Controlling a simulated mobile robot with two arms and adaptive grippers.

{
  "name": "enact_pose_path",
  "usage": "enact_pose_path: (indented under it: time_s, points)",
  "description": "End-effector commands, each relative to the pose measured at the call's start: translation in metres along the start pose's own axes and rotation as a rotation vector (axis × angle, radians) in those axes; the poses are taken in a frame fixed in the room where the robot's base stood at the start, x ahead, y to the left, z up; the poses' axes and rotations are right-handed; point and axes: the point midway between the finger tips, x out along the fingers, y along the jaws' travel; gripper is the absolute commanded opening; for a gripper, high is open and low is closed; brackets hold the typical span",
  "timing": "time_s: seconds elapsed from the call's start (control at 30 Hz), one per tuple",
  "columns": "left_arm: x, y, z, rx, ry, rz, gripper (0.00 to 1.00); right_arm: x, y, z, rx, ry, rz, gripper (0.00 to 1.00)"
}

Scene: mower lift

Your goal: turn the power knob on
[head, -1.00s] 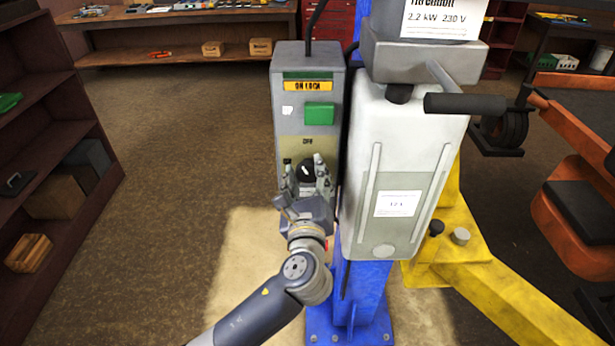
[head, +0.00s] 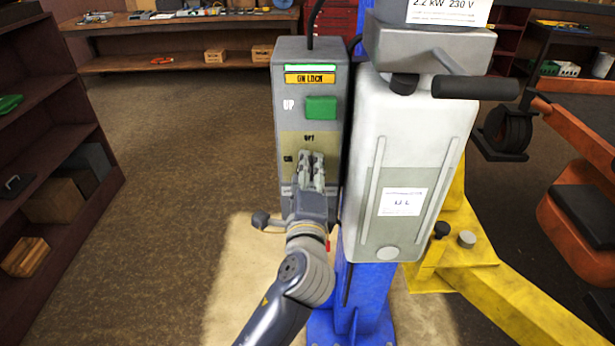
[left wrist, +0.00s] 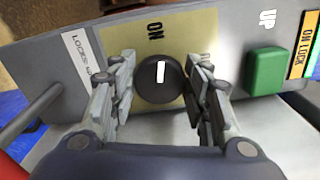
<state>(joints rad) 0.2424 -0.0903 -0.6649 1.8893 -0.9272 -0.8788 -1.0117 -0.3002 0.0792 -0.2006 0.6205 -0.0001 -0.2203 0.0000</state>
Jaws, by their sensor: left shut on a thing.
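The power knob (left wrist: 155,90) is round and black with a white pointer mark, set in a yellowish plate on the grey control box (head: 285,60). In the left wrist view its mark points toward the ON label (left wrist: 155,30). My left gripper (left wrist: 162,70) has one finger on each side of the knob and is shut on it. In the head view the gripper (head: 311,165) covers the knob, below the OFF label (head: 309,138). The strip lamp (head: 310,68) at the top of the box is bright greenish white. My right gripper is not in view.
A green UP button (head: 321,107) and a yellow ON LOCK label (head: 310,79) sit above the knob. A pale tank unit (head: 415,130) with a black handle (head: 475,88) stands close to the box's right. The floor to the left is open.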

Motion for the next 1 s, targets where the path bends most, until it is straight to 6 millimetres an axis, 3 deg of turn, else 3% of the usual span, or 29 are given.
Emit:
enact_pose_path:
  time_s: [0.3,0.83,0.87,0.9,1.0]
  points:
    - [0.0002,0.0007,0.0004,-0.112,-0.001,-0.001,0.2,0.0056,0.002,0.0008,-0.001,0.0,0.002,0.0]
    - [0.0003,0.0004,0.0006,-0.13,-0.001,0.0,0.2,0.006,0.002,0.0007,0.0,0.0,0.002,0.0]
    - [0.0003,0.0004,0.0006,-0.13,-0.001,0.0,0.51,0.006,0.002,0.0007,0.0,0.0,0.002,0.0]
    - [0.0003,0.0004,0.0006,-0.13,-0.001,0.0,0.6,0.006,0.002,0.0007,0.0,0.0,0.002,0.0]
    - [0.0002,0.0004,0.0005,-0.129,-0.001,0.0,0.63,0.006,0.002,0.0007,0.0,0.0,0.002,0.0]
